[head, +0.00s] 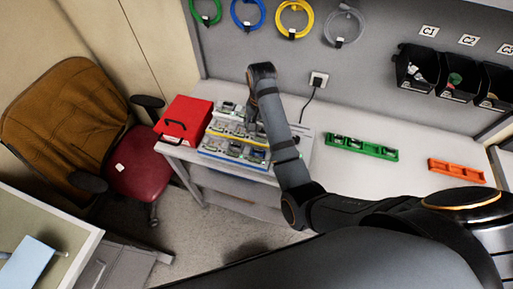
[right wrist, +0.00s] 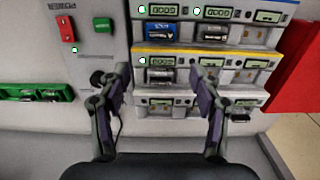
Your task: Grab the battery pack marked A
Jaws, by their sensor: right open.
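The pump rack (head: 232,158) stands on the bench, with several pump bays, displays, and yellow and blue strips. In the right wrist view its bays hold dark battery packs, one in the upper left bay (right wrist: 162,33), one beside it (right wrist: 212,32) and one in the middle row (right wrist: 160,77). I cannot read a letter A on any of them. My right gripper (head: 251,112) is over the rack, fingers pointing down. In the right wrist view it (right wrist: 160,82) is open, fingers apart on either side of the left column of bays, holding nothing. My left gripper is not in view.
A red box (head: 184,120) stands beside the rack. A green tray (head: 361,148) with dark packs and an orange tray (head: 457,170) lie on the bench to the right. Black bins (head: 417,70) and coiled cables (head: 294,20) hang on the wall. A chair (head: 135,165) stands at the left.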

